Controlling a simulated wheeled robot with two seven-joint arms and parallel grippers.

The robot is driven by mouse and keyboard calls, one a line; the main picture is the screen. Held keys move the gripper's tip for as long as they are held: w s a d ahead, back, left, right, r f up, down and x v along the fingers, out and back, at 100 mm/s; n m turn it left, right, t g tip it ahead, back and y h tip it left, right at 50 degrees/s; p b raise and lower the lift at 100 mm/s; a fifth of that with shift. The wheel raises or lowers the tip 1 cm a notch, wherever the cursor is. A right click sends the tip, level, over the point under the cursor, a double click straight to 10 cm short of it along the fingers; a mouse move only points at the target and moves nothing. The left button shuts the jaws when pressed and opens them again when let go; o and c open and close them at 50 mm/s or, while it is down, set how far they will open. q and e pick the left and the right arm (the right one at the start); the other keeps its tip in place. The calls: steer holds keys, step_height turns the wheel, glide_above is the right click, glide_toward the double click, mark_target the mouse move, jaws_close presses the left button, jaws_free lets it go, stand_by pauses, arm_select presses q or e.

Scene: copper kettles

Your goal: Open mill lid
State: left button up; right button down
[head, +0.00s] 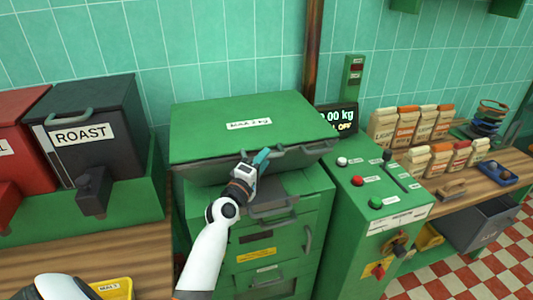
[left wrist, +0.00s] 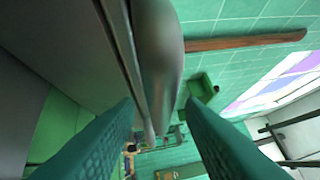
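The mill is a green cabinet, and its lid (head: 245,112) is a wide flat green panel with a white label, seen in the head view. A dark grey lip or handle runs along the lid's front edge. My left gripper (head: 259,160) is at the middle of this front edge. In the left wrist view, its teal fingers are apart, with a dark grey bar (left wrist: 160,65) extending between them. A gap shows between the bar and the right finger; contact is unclear. The lid looks closed or nearly so. My right gripper is not in view.
A dark ROAST bin (head: 92,125) and a red bin (head: 18,140) stand left of the mill. A green control box (head: 375,205) with knobs and a lever stands right. Paper bags (head: 408,122) stand on a wooden counter at the right. A brown pipe rises behind the mill.

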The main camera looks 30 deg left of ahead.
arm_select(q)
steer(key=shift+w+r, duration=0.15)
steer(key=shift+w, duration=0.95)
jaws_close()
steer(key=shift+a, duration=0.1)
